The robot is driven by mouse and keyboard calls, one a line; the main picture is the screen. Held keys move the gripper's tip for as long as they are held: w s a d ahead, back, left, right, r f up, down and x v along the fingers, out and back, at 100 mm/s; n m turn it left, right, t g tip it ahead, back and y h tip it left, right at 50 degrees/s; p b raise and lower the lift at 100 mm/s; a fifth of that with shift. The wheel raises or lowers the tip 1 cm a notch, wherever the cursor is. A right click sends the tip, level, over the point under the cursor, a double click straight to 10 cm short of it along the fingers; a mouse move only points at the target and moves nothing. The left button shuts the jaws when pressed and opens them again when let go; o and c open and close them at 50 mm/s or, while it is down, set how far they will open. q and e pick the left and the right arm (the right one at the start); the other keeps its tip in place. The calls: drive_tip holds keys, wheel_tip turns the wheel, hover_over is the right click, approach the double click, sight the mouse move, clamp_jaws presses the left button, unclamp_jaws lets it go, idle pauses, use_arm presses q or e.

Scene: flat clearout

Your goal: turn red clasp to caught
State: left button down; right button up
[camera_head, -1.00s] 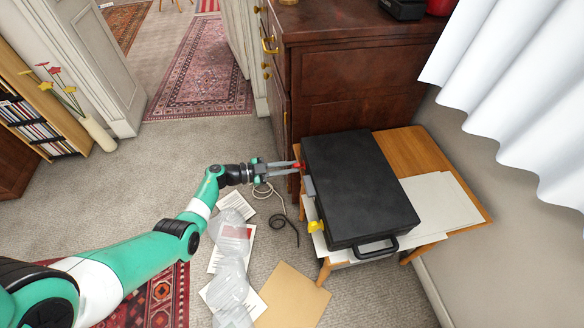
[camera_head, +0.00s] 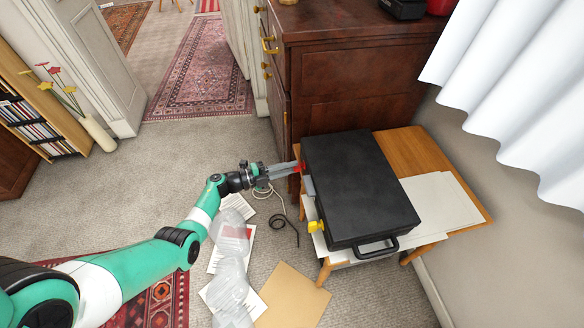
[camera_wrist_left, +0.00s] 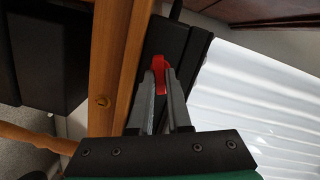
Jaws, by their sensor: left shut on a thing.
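The red clasp (camera_head: 301,167) is on the left side of a black case (camera_head: 358,185), near its far end. My left gripper (camera_head: 292,168) reaches it from the left, its fingers close together on the clasp. In the left wrist view the red clasp (camera_wrist_left: 159,74) shows between the tips of my left gripper (camera_wrist_left: 160,82), which is shut on it. The clasp's lower part is partly hidden by the fingers. A yellow clasp (camera_head: 316,227) is on the same side of the case, nearer the front. My right gripper is not in view.
The case lies on a small wooden table (camera_head: 408,148) beside a dark wooden cabinet (camera_head: 360,85). White papers (camera_head: 441,200) lie under and beside it. Clear plastic pieces (camera_head: 231,280), a brown envelope (camera_head: 291,294) and a dark cord (camera_head: 283,229) lie on the carpet.

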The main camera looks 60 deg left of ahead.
use_arm(q)
drive_tip(key=m, duration=0.3)
drive_tip(key=shift+f+m+t, duration=0.1)
drive_tip(key=shift+m+t, duration=0.3)
drive_tip(key=c, duration=0.7)
unclamp_jaws()
drive_tip(key=shift+s, duration=0.1)
drive_tip(key=s, duration=0.2)
drive_tip(key=s+a+p, duration=0.1)
drive_tip(key=s, duration=0.1)
drive_tip(key=s+a, duration=0.1)
drive_tip(key=s, duration=0.1)
drive_tip(key=shift+s+a, duration=0.1)
drive_tip(key=shift+s, duration=0.15)
